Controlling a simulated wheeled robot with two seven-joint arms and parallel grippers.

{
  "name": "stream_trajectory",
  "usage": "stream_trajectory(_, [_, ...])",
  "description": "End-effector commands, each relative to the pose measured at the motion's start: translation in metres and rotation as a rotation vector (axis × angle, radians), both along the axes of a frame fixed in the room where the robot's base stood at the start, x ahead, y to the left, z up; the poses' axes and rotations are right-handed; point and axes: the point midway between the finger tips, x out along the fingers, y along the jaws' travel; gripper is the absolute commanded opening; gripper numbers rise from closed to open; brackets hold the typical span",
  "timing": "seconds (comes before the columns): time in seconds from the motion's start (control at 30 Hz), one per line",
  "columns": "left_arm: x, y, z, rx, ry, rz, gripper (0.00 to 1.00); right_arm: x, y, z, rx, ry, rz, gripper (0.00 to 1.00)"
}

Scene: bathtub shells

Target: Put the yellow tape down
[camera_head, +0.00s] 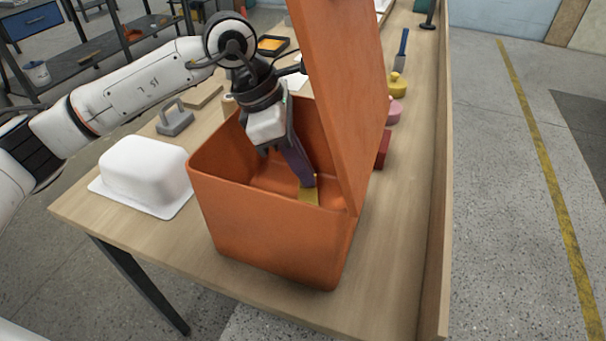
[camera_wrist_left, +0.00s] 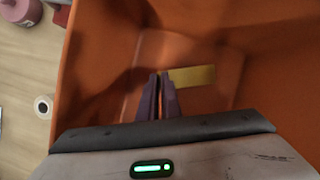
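The yellow tape (camera_head: 309,195) shows as a flat yellow piece low inside the orange box (camera_head: 262,238). It also shows in the left wrist view (camera_wrist_left: 192,76), at the tips of my left gripper and mostly to their right. My left gripper (camera_head: 304,180) reaches down into the box. In the left wrist view its two dark purple fingers (camera_wrist_left: 160,76) are close together with a narrow gap. I cannot tell whether they pinch the tape's end or are just beside it. The box front wall hides the tape's lower part in the head view. My right gripper is not in view.
The box lid (camera_head: 345,80) stands upright on the right. A white lidded dish (camera_head: 146,172) and a grey handled block (camera_head: 175,121) are on the left. A yellow object (camera_head: 397,85), a pink one (camera_head: 394,111) and a red one (camera_head: 383,148) stand behind the lid.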

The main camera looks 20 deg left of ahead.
Motion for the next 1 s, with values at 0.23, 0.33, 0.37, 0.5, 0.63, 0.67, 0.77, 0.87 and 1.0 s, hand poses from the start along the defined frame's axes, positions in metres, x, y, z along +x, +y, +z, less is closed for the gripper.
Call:
stream_trajectory(0.23, [0.0,0.0,-0.017,-0.001,-0.003,0.0,0.0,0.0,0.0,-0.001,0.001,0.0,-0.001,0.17])
stream_trajectory(0.33, [0.0,0.0,-0.017,-0.001,-0.002,-0.001,0.0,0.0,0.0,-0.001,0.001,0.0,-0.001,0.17])
stream_trajectory(0.37, [0.0,0.0,-0.018,0.0,-0.002,-0.001,0.0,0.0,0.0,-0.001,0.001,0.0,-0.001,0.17])
stream_trajectory(0.5, [0.0,0.0,-0.02,0.0,-0.002,-0.001,0.09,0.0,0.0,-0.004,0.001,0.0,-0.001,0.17])
stream_trajectory(0.63, [0.0,0.0,-0.02,-0.001,-0.001,-0.001,0.23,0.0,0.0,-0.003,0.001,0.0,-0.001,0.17])
stream_trajectory(0.67, [0.0,0.0,-0.02,-0.001,0.0,0.0,0.23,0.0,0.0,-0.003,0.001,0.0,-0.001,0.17])
stream_trajectory(0.77, [0.0,0.0,-0.02,-0.001,-0.001,-0.001,0.23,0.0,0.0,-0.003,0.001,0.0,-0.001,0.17])
stream_trajectory(0.87, [0.0,0.0,-0.019,-0.001,-0.001,-0.001,0.23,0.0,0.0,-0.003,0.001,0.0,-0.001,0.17])
stream_trajectory(1.0, [0.0,0.002,-0.012,0.0,-0.002,0.001,0.23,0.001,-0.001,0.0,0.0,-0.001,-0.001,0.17])
